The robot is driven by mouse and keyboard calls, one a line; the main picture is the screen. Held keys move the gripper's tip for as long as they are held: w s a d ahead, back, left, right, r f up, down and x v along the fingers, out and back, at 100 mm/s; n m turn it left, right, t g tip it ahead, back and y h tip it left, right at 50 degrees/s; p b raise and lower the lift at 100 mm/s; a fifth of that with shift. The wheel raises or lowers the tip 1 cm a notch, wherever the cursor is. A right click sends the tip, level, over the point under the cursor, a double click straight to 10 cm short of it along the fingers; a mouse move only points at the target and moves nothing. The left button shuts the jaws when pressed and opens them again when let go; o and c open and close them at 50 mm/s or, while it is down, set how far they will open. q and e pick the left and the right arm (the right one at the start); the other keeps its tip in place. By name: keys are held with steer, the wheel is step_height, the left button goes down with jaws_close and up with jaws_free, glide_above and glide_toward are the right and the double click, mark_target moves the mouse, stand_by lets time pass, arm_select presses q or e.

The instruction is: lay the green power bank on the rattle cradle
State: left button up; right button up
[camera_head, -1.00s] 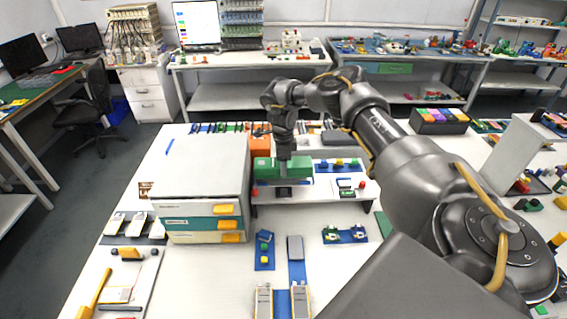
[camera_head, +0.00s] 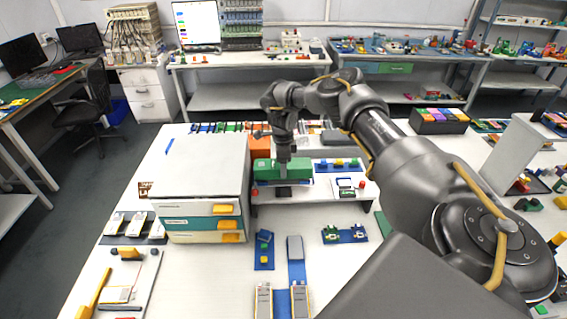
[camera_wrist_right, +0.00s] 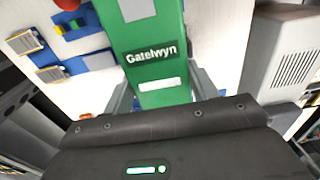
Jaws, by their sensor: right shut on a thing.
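The green power bank (camera_head: 268,171) is over the left part of a low white stand in the head view. In the right wrist view, the green power bank (camera_wrist_right: 158,75) shows a dark "Gatelwyn" label and lies between the fingers of my right gripper (camera_wrist_right: 163,93). My right gripper (camera_head: 283,159) comes down on it from above and is shut on it. The power bank looks about level. I cannot make out the rattle cradle clearly; the power bank and gripper hide what is beneath, and I cannot tell whether they touch. My left gripper is out of view.
A white drawer cabinet (camera_head: 202,180) with yellow handles stands close on the left. The white stand (camera_head: 300,194) also bears a blue strip of coloured parts (camera_head: 338,165) and a red button (camera_head: 362,184). Blue mats with small parts lie in front of it.

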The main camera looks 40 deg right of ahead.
steer(key=shift+f+b, duration=0.55)
steer(key=shift+f, duration=0.3)
steer(key=o, duration=1.3)
steer(key=shift+r, duration=0.3)
step_height(320, 180, up, 9)
steer(key=b, duration=0.3)
steer(key=shift+f, duration=0.1)
steer(key=shift+r, duration=0.75)
